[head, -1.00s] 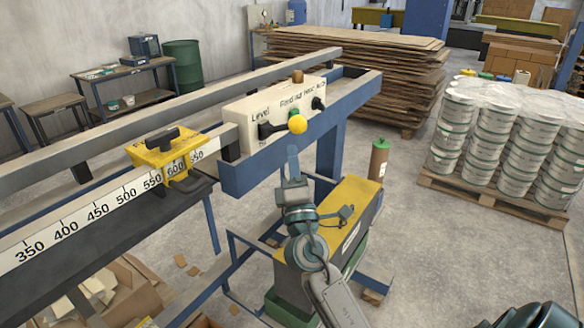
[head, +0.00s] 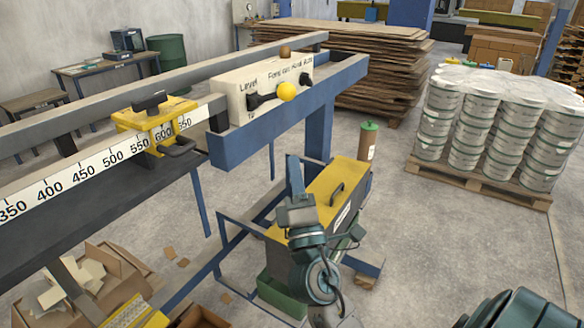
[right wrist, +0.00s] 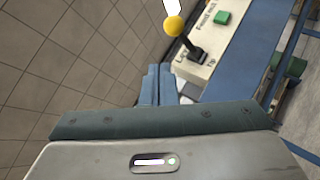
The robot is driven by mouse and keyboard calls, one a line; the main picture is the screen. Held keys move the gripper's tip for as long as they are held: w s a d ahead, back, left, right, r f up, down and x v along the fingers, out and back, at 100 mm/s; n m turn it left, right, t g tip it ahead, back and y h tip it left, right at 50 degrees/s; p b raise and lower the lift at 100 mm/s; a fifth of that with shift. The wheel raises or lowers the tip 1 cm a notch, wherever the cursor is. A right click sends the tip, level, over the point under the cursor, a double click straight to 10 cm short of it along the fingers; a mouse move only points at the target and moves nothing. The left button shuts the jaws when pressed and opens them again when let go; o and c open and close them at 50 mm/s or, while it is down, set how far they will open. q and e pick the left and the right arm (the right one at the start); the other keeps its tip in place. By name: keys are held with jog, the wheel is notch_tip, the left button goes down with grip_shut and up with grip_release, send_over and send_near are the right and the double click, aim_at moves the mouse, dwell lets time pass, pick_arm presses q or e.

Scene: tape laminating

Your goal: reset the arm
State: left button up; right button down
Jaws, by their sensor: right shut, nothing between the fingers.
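My right gripper (head: 294,172) is in the lower middle of the head view, below the blue machine frame and in front of the yellow-topped unit. Its two blue fingers are together and hold nothing, as the right wrist view (right wrist: 158,84) also shows. It is apart from the cream control box (head: 265,85), which carries a black lever with a yellow ball knob (head: 287,91). The knob also shows at the top of the right wrist view (right wrist: 173,26), beyond the fingertips. My left gripper is not in view.
A yellow clamp (head: 155,122) sits on the numbered scale rail (head: 82,171) at left. The yellow-topped unit (head: 325,185) stands close behind my right gripper. A pallet of white buckets (head: 490,125) stands at right. Open floor (head: 440,235) lies between.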

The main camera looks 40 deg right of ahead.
dwell(0.4)
jog(key=w+f+m+g+y, duration=0.1)
jog(key=w+f+g+y, duration=0.3)
jog(key=f, duration=1.1)
jog(key=w+f+m+g+y, duration=0.15)
jog(key=w+f, duration=0.45)
jog(key=f, duration=0.9)
jog(key=s+f+m+g+y, duration=0.1)
jog(key=s+f+g, duration=0.2)
jog(key=f, duration=0.9)
jog(key=s+f+m+g+y, duration=0.1)
jog(key=s+f+m+g, duration=0.15)
jog(key=f, duration=1.05)
jog(key=s+f+m+g+y, duration=0.2)
jog(key=s+f+m+g, duration=0.5)
jog(key=s+f, duration=1.95)
jog(key=s+f+m+g, duration=0.1)
jog(key=s+f+g, duration=0.1)
jog(key=s, duration=0.6)
jog(key=s+f+m+g, duration=0.1)
jog(key=s+f+g, duration=0.1)
jog(key=s, duration=0.6)
jog(key=shift+s+f, duration=0.25)
jog(key=shift+f, duration=0.4)
